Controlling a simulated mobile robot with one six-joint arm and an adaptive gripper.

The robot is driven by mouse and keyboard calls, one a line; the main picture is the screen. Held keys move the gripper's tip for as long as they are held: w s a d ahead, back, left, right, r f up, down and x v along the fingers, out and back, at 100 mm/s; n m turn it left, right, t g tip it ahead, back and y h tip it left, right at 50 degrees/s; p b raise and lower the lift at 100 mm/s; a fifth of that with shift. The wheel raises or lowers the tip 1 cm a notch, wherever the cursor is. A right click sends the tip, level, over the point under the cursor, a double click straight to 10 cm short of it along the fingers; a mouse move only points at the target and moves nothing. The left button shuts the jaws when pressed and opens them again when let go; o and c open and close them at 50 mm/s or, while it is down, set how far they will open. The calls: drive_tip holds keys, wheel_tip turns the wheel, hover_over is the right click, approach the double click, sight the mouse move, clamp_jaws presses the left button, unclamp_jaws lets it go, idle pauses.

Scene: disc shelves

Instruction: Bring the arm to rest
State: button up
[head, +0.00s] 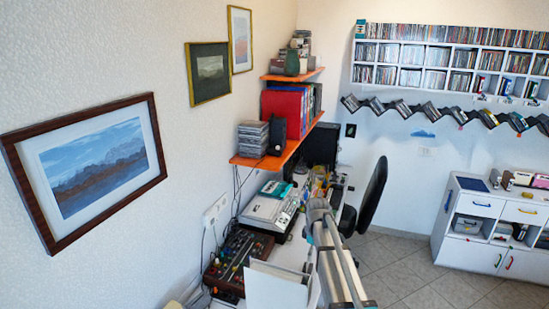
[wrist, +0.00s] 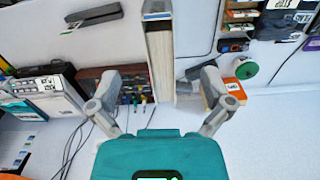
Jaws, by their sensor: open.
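My gripper (wrist: 163,78) shows in the wrist view with its two grey fingers spread wide apart. Nothing is held between them. Behind the fingers are a white upright board or binder (wrist: 160,58) and a control panel with knobs (wrist: 128,84); I cannot tell how near they are. In the head view my arm (head: 336,262) rises over the desk at the lower middle, grey and jointed. My gripper cannot be made out there.
Orange wall shelves (head: 262,160) hold binders and disc stacks above the desk. The knobbed panel (head: 238,262), a white machine (head: 266,210) and a white binder (head: 275,288) crowd the desk. A black chair (head: 372,195) stands behind my arm. Tiled floor (head: 400,270) is clear at right.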

drive_tip(key=s+f+m+b, duration=0.6)
drive_tip(key=s+f+b, duration=0.2)
drive_tip(key=s, duration=0.3)
drive_tip(key=s+f+m+b, duration=0.7)
drive_tip(key=s+f+b, duration=0.2)
drive_tip(key=s, duration=0.3)
drive_tip(key=shift+s+d+f, duration=0.15)
drive_tip(key=shift+s, duration=0.1)
